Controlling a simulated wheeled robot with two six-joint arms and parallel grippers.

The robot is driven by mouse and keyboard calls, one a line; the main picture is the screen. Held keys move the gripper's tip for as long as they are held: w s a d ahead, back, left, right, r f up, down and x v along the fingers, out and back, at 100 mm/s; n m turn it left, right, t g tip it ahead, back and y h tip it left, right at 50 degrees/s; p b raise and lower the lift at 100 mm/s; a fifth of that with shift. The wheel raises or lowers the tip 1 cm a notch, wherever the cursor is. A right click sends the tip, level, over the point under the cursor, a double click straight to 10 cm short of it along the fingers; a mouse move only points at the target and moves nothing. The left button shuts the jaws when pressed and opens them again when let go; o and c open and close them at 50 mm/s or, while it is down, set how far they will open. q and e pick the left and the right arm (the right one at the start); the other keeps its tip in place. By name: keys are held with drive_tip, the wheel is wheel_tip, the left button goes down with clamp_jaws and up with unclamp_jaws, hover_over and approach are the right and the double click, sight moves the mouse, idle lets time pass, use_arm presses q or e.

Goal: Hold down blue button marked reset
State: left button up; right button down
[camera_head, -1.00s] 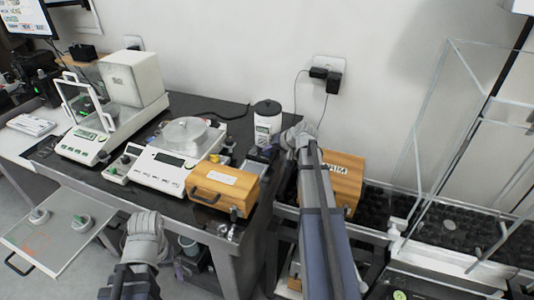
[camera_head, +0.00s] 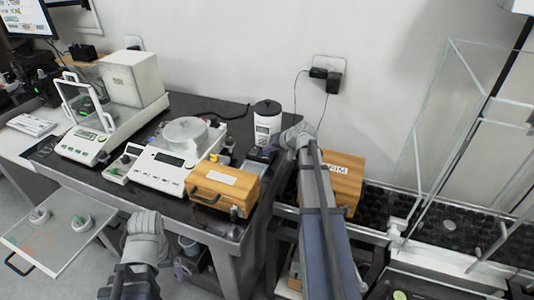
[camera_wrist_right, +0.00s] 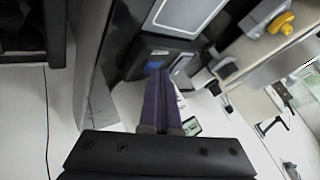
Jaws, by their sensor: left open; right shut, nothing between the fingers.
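A small dark device (camera_head: 262,154) stands at the right end of the dark table, beside the wooden case. In the right wrist view the device (camera_wrist_right: 140,58) shows a small grey screen and a small blue patch (camera_wrist_right: 158,52), likely the button; its marking is unreadable. My right gripper (camera_wrist_right: 160,76) is shut and empty, its purple fingertips close to the blue patch; I cannot tell whether they touch it. In the head view the right wrist hides most of this gripper (camera_head: 276,149). My left gripper (camera_head: 181,267) is low in front of the table, small and partly hidden, holding nothing visible.
A wooden case (camera_head: 224,187), a balance with a round pan (camera_head: 186,131) and a white jar (camera_head: 268,122) crowd the device. Another wooden box (camera_head: 344,182) stands right of my right arm. A glass enclosure (camera_head: 465,150) is further right.

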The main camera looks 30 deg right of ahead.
sight(269, 155)
idle(0.5)
drive_tip(key=shift+r+p, duration=0.8)
wheel_tip(269, 155, up, 5)
drive_tip(key=p, duration=0.5)
drive_tip(key=shift+f, duration=0.1)
